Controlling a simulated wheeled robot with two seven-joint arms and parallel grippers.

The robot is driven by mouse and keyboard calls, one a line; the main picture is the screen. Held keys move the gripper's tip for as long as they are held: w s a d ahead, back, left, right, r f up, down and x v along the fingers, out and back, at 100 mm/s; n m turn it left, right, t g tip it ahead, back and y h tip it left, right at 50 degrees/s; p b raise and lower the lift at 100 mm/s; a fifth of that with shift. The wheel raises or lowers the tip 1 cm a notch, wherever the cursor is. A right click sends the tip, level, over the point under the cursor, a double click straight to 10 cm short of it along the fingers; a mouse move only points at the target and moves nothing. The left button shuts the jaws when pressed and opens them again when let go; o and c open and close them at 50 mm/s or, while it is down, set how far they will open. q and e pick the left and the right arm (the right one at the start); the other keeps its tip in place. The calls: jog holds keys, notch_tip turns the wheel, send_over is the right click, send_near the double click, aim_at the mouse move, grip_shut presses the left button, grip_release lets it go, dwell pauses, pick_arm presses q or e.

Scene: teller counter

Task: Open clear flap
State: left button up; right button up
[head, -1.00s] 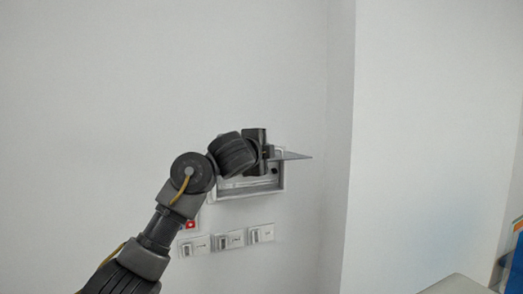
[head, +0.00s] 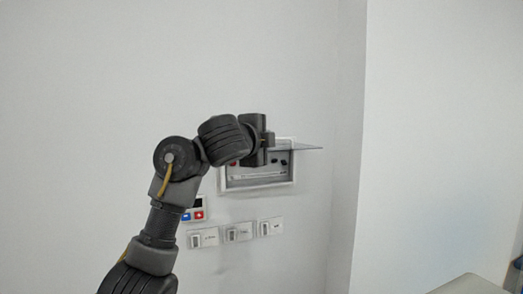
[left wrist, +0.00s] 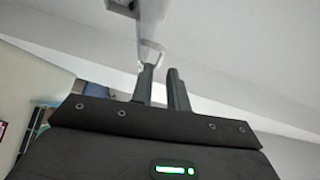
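The clear flap (head: 308,148) is swung up and stands out almost level from the top of the white wall box (head: 292,178). Below it, a red button and dark buttons show inside the box. A pale handle (head: 287,138) is at the flap. My left gripper (head: 270,138) is at the flap's front, its far side hidden by the wrist. In the left wrist view, the two fingers (left wrist: 161,72) are apart, with the pale handle (left wrist: 150,48) at the left fingertip; I cannot tell if they touch. My right gripper is not in view.
Several white wall switches (head: 239,232) sit in a row below the box. A small panel with blue and red buttons (head: 197,208) is beside the box at lower left. A wall corner (head: 350,150) projects to the right. A grey surface (head: 465,285) is at lower right.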

pick_arm(q)
jog(key=b+v, duration=0.2)
jog(key=v, duration=0.3)
dwell(0.4)
